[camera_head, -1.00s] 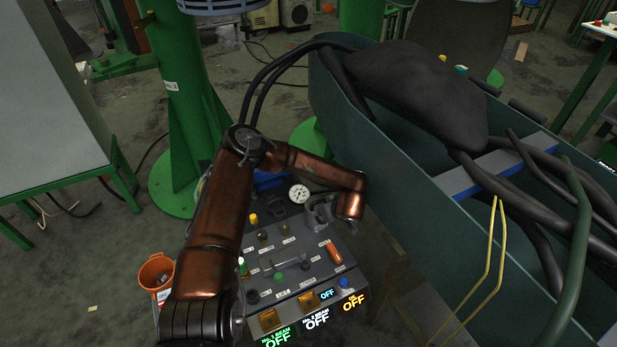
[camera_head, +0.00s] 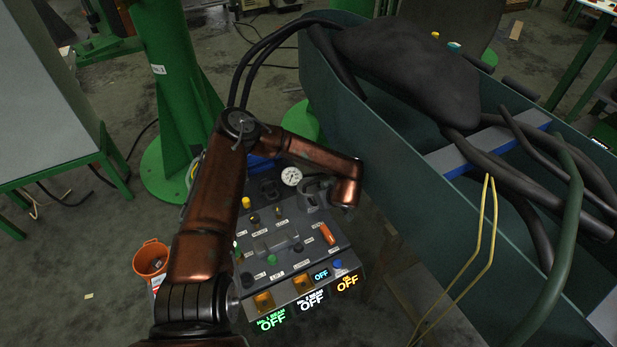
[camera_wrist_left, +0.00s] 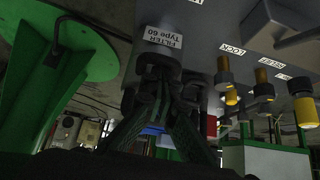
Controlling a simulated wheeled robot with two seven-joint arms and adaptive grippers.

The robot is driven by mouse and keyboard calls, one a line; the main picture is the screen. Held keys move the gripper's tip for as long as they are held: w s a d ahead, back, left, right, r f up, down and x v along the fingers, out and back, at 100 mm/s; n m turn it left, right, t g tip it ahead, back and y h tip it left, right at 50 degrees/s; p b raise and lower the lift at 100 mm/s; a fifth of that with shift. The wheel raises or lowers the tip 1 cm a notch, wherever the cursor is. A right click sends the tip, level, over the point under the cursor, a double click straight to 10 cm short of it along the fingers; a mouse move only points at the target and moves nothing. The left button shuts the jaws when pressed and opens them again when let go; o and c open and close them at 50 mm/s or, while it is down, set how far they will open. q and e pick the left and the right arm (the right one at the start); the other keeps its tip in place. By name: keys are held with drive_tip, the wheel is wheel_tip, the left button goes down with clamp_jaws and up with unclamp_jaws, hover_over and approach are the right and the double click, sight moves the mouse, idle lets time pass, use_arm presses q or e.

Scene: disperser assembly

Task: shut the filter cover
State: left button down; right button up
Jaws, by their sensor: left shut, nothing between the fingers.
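The filter label (camera_wrist_left: 163,36), reading "FILTER Type 60", shows upside down in the left wrist view. Just below it in that picture is a dark round filter part (camera_wrist_left: 157,63). My left gripper (camera_wrist_left: 158,92) is shut and empty, its dark fingers converging at this part. I cannot tell whether they touch it. Fingers and shadow partly hide the filter, and I cannot tell how far its cover is open. In the head view, my copper left arm reaches over the control panel (camera_head: 285,245), its wrist near the panel's far right corner. My right gripper is not in view.
A pressure gauge (camera_head: 291,176) stands close to my left wrist, with several knobs and switches nearer. A green trough with thick cables (camera_head: 400,165) borders the panel on the right. A green column (camera_head: 170,80) and an orange bucket (camera_head: 151,257) stand left.

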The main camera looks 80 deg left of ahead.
use_arm(q)
drive_tip(key=a+r+v, duration=0.1)
drive_tip(key=v, duration=1)
drive_tip(key=shift+r, duration=0.35)
drive_tip(key=shift+s+d, duration=0.1)
drive_tip(key=shift+s, duration=0.05)
